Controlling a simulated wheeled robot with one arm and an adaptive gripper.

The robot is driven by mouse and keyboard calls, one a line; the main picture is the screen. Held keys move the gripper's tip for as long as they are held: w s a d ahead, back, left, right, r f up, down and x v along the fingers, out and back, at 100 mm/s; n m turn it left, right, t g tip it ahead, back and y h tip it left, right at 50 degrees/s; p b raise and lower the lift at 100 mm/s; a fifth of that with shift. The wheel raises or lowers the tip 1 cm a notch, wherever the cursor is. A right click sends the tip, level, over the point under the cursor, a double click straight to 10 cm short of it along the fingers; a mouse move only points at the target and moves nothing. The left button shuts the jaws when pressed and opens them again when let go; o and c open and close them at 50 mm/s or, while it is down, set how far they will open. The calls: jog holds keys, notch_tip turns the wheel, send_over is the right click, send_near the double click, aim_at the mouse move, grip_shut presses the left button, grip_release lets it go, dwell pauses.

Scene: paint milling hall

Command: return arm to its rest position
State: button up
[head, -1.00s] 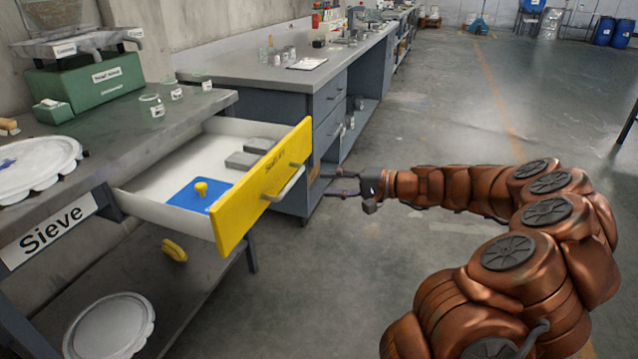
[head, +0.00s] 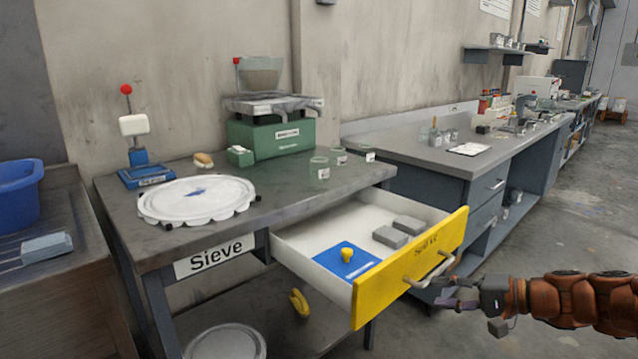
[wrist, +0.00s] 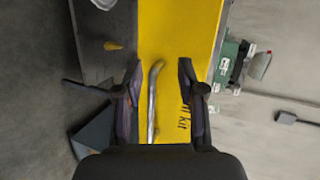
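My gripper (head: 452,294) is at the lower right of the head view, close to the metal handle (head: 432,272) of the open drawer. In the wrist view my gripper (wrist: 161,78) has its two fingers spread apart. The handle (wrist: 152,108) shows in the gap between them, against the yellow drawer front (wrist: 170,30). I cannot tell how far the handle lies from the fingertips. The drawer (head: 318,243) is pulled out under the sieve bench.
The sieve bench (head: 120,215) carries a white lid (head: 197,200), a green device (head: 270,137) and small glass jars. A yellow ring-shaped piece (head: 299,302) shows below the drawer. A second grey bench (head: 420,155) stands behind to the right. Open floor (head: 570,220) lies at the right.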

jog(key=s+a+f+n+g+h, duration=0.35)
jog(key=s+a+n+g, duration=0.35)
jog(key=s+a, duration=0.85)
jog(key=s+d+f+g+h, duration=0.2)
jog(key=s+d+h, duration=0.15)
jog(key=s, duration=0.55)
jog(key=s+d+f+g+h, duration=0.2)
jog(key=s+d+f+h, duration=0.15)
jog(key=s, duration=0.45)
notch_tip(320, 180, up, 27)
jog(key=s+t+p, duration=0.1)
jog(key=p, duration=2.3)
jog(key=shift+a+f+h, duration=0.15)
jog(key=shift+a+h, duration=0.1)
jog(key=shift+h, duration=0.2)
